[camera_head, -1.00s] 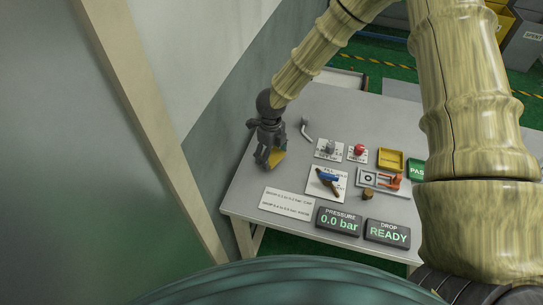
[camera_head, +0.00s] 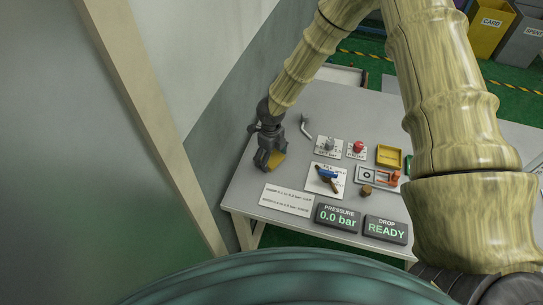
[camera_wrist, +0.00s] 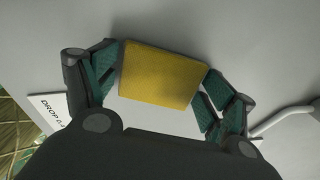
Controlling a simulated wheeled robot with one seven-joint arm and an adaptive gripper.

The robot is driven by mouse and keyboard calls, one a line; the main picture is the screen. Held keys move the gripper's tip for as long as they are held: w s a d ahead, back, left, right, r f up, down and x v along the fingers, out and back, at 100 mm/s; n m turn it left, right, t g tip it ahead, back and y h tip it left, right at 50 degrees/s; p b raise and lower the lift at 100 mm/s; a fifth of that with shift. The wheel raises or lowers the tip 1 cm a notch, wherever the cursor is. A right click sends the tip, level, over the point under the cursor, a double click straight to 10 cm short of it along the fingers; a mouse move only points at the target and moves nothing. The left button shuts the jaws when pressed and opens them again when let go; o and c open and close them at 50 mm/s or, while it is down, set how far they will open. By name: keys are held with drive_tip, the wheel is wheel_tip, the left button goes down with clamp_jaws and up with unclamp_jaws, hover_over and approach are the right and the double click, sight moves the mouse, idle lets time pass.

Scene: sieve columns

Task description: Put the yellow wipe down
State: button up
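The yellow wipe (camera_wrist: 160,75) is a flat square pad between the two fingers of my gripper (camera_wrist: 163,58) in the wrist view. Both fingertips appear to touch its opposite sides, so the gripper looks shut on it. In the head view my gripper (camera_head: 268,160) points down at the left end of the grey table (camera_head: 245,190), with the wipe (camera_head: 277,160) at its fingertips. I cannot tell whether the wipe touches the tabletop. Its underside is hidden.
A bent metal lever (camera_head: 305,126) lies right of my gripper. A white card (camera_head: 287,200) and displays reading "0.0 bar" (camera_head: 339,217) and "READY" (camera_head: 386,229) line the front.

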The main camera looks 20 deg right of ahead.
sight(271, 158)
drive_tip(key=shift+o, duration=0.2)
drive_tip(key=shift+r, duration=0.1)
wheel_tip(271, 158, up, 12)
drive_tip(key=b, duration=0.2)
idle(0.6)
drive_tip(key=shift+r, duration=0.15)
